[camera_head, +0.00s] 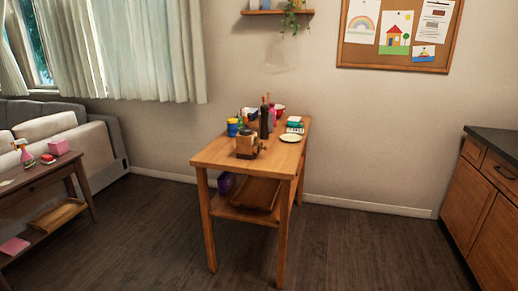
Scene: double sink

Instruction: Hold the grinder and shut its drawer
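The grinder (246,144) is a small, brown, boxy object with a dark top. It stands upright near the front right part of the wooden table (215,155). Something small sticks out at its lower right, which may be its drawer, but it is too small to tell how far open it is. Neither of my grippers shows in the head view, and nothing touches the grinder.
A side table (40,182) is at left, a cabinet (490,200) at right. Floor in front is clear.

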